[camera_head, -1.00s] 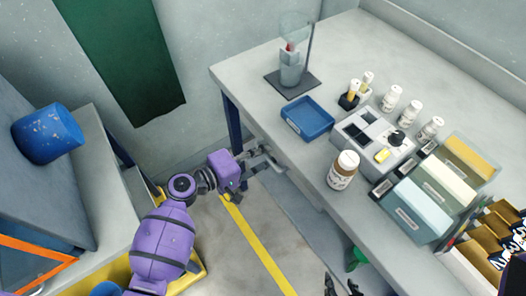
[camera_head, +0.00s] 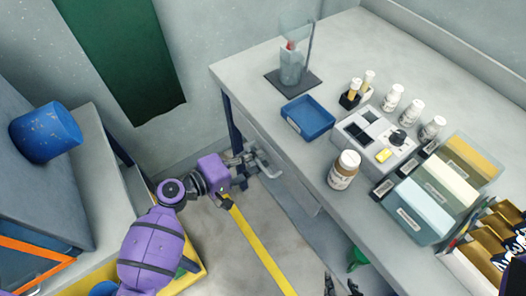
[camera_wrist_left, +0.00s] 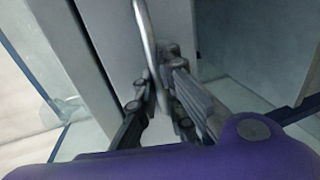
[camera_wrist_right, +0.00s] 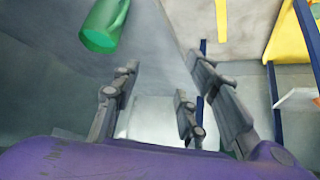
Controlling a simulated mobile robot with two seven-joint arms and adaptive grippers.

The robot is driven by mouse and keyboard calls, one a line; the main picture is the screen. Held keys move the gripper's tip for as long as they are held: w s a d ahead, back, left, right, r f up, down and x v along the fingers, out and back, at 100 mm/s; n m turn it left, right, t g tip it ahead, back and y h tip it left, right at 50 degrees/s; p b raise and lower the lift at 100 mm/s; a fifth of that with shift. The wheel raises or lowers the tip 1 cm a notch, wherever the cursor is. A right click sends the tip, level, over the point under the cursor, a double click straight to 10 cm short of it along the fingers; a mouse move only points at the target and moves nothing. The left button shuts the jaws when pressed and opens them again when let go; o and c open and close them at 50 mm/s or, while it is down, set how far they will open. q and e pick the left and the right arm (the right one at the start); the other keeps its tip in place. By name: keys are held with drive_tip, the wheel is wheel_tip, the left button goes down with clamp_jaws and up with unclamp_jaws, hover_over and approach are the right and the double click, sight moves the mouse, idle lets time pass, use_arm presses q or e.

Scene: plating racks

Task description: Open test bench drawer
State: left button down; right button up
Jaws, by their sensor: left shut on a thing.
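The test bench (camera_head: 230,77) runs diagonally through the head view. Its grey drawer front (camera_head: 292,188) is below the bench top, on the side facing me. A curved metal handle (camera_head: 270,172) sticks out from it. My left gripper (camera_head: 252,163) is shut on this handle, which also shows as a pale bar in the left wrist view (camera_wrist_left: 146,35). The drawer's inside is not visible in the head view. My right gripper (camera_head: 341,287) is at the bottom edge of the head view. In the right wrist view (camera_wrist_right: 165,85) its fingers are apart and empty.
A green object (camera_head: 357,258) is below the bench. Floor with a yellow stripe (camera_head: 255,240) lies left of the bench.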

use_arm(q)
drive_tip(key=f+b+v, duration=0.2)
drive_tip(key=v, duration=0.8)
drive_tip(key=shift+s+a, duration=0.3)
drive_tip(key=shift+a, duration=0.2)
drive_tip(key=c, duration=2.2)
unclamp_jaws()
drive_tip(key=shift+o, duration=0.4)
